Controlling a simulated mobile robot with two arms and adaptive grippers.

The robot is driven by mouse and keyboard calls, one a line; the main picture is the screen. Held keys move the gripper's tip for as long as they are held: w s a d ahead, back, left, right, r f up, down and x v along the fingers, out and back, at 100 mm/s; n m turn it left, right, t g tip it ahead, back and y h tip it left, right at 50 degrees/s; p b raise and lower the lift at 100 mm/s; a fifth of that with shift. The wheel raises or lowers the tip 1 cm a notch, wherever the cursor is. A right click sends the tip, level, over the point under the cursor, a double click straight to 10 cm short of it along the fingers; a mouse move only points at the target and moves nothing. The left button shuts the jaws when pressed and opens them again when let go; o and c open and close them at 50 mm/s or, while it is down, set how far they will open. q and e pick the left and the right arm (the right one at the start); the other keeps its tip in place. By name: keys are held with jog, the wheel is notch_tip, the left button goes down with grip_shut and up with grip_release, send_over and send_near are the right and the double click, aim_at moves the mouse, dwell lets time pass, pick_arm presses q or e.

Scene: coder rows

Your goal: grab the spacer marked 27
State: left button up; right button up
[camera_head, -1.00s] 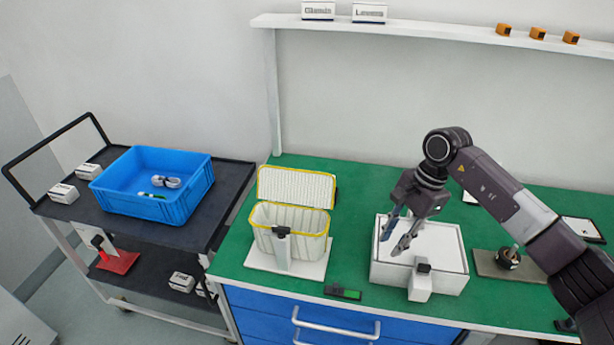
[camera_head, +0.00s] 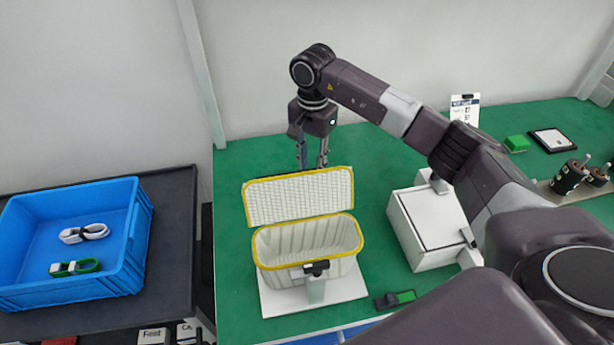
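I cannot make out a mark 27 on anything. In the blue crate (camera_head: 128,262) at the left lie a white looped piece (camera_head: 84,233) and a green and white piece (camera_head: 75,268); neither shows a legible number. My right gripper (camera_head: 312,164) points down just behind the raised lid (camera_head: 298,198) of the white yellow-rimmed basket (camera_head: 305,245). Its two fingers are apart with nothing seen between them; the tips are close to the lid's top edge. The basket is open and its visible inside looks empty. My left gripper is not in view.
A white box (camera_head: 428,225) stands right of the basket, partly behind my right arm. Dark cylindrical parts (camera_head: 571,176), a green block (camera_head: 516,144) and a framed card (camera_head: 553,140) are at the right.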

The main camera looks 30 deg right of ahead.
jog(key=shift+w+f+p, duration=0.2)
jog(key=shift+f+p, duration=0.55)
jog(key=shift+f, duration=0.5)
jog(key=shift+w+f, duration=0.2)
jog(key=shift+f, duration=1)
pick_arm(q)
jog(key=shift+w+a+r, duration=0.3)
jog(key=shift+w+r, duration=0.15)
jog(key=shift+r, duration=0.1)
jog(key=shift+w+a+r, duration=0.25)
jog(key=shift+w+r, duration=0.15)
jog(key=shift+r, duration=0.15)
pick_arm(e)
grip_shut()
jog(key=shift+d+r, duration=0.1)
jog(key=shift+r, duration=0.1)
